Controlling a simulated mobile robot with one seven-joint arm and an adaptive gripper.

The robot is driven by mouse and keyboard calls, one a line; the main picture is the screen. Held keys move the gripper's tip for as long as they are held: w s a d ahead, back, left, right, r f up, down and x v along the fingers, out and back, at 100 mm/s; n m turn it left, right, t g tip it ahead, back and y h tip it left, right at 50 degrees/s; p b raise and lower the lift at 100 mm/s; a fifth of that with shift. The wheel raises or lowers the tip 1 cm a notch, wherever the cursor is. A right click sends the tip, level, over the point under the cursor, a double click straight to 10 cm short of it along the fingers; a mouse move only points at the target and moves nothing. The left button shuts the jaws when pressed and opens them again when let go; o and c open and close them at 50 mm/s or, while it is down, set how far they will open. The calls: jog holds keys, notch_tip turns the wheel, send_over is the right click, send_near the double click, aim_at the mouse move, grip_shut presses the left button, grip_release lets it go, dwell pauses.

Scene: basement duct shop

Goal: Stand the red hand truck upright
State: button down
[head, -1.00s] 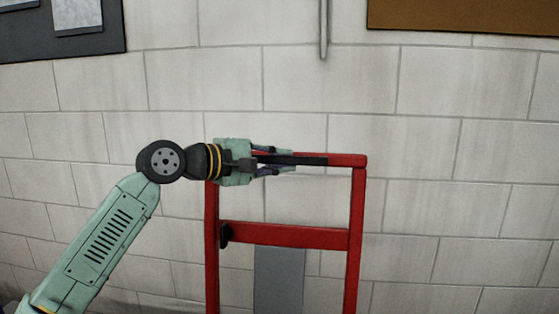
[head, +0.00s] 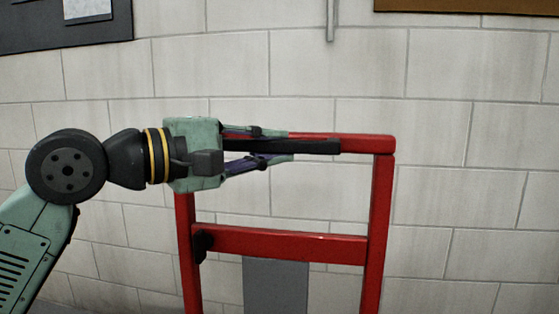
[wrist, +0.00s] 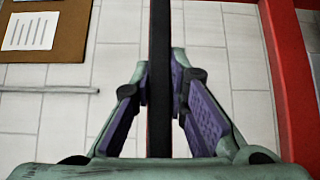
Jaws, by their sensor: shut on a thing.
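The red hand truck (head: 290,243) stands in the middle of the head view, before the wall. Its uprights draw slightly together downward, as if its top leans toward me. Its lower end is out of frame, so I cannot tell how its base rests. My gripper (head: 290,146) is shut on the black grip (head: 322,147) at its top bar. In the wrist view, the black grip (wrist: 160,100) runs between the fingers of my gripper (wrist: 161,63), and a red part of the frame (wrist: 290,80) shows at the right.
A pale block wall (head: 470,190) fills the background. A grey board (head: 60,30) hangs at upper left, a brown board (head: 470,5) at upper right. A thin grey pipe (head: 330,20) ends above the truck. The floor is not clearly seen.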

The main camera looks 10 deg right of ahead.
jog(key=s+a+b, duration=0.2)
jog(key=s, duration=0.4)
jog(key=shift+s+a+f, duration=0.3)
jog(key=shift+a+f, duration=0.05)
jog(key=shift+f, duration=0.05)
jog(key=c, duration=1.8)
grip_release()
jog(key=shift+s+a+m, duration=0.1)
jog(key=shift+s+m, duration=0.05)
jog(key=shift+m, duration=0.15)
jog(key=shift+o, duration=1.2)
jog(key=v, duration=1.2)
jog(key=shift+f, duration=0.2)
